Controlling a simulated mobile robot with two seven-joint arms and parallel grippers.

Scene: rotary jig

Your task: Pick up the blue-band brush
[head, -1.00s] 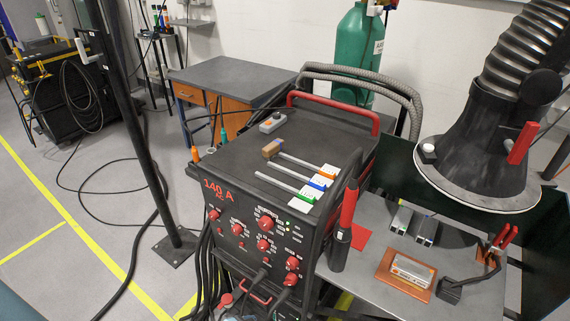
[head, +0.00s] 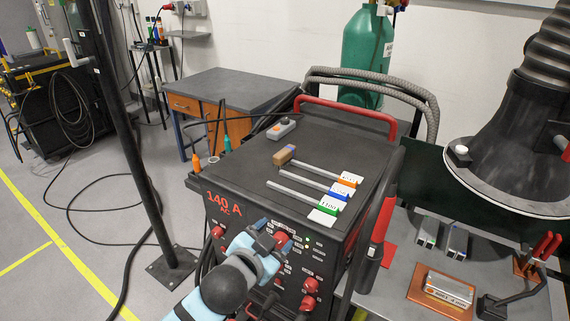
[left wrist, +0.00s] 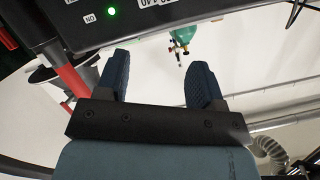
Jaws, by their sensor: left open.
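Three thin grey rods with coloured bands lie side by side on top of the black welding machine (head: 240,165). The blue-band brush (head: 309,183) is the middle one, its blue band near a white label. The orange-band one (head: 322,171) lies behind it and the green-band one (head: 294,193) in front. My left gripper (head: 271,235) is in front of the machine's control panel, below the top's front edge and apart from the brushes. In the left wrist view its two dark fingers (left wrist: 160,62) are spread with nothing between them. My right gripper is not in view.
A small wooden block (head: 284,156) and a grey box (head: 281,128) sit farther back on the machine top. A red-and-black torch (head: 378,235) stands at its right side. The red handle (head: 345,112) runs along the back. The top's left part is mostly clear.

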